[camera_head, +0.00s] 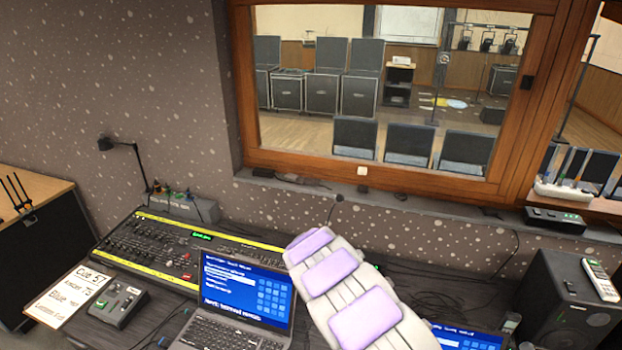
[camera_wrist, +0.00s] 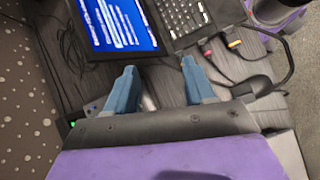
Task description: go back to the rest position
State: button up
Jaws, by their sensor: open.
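My gripper (camera_wrist: 158,80) shows in the wrist view with its two blue fingers apart and nothing between them. It hangs over the dark desk, just short of a laptop (camera_wrist: 118,24) with a blue screen. In the head view my arm, with purple pads, reaches forward over the desk and hides the gripper. The lighting fader console (camera_head: 160,248), edged in yellow, lies on the desk to the left of my arm. A laptop (camera_head: 246,288) with a blue screen stands between the console and my arm.
A small control box (camera_head: 119,305) and a handwritten sheet (camera_head: 72,296) lie at the left. A black speaker (camera_head: 568,310) stands at the right, with a second laptop screen (camera_head: 467,338) near it. Cables (camera_wrist: 272,80) lie close to the gripper. A wood-framed window (camera_head: 375,95) is behind.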

jog(key=s+d+r+m+y+b, duration=0.1)
jog(key=s+d+r+m, duration=0.25)
jog(key=s+r, duration=0.4)
jog(key=s+d+r+m+y+b, duration=0.2)
jog(key=s+d+r+m, duration=0.15)
jog(key=s+r, duration=0.35)
jog(key=s+a+r+m+y+b, duration=0.1)
jog(key=s+a+m+y, duration=0.1)
jog(key=s, duration=0.8)
jog(key=s+a+r+m+y+b, duration=0.1)
jog(key=s+a, duration=0.4)
jog(key=s, duration=0.6)
jog(key=shift+s+a+m+t+y+b, duration=0.15)
jog(key=shift+s+m+t+y+b, duration=0.05)
jog(key=shift+m+t+y+b, duration=0.25)
jog(key=shift+c, duration=1.1)
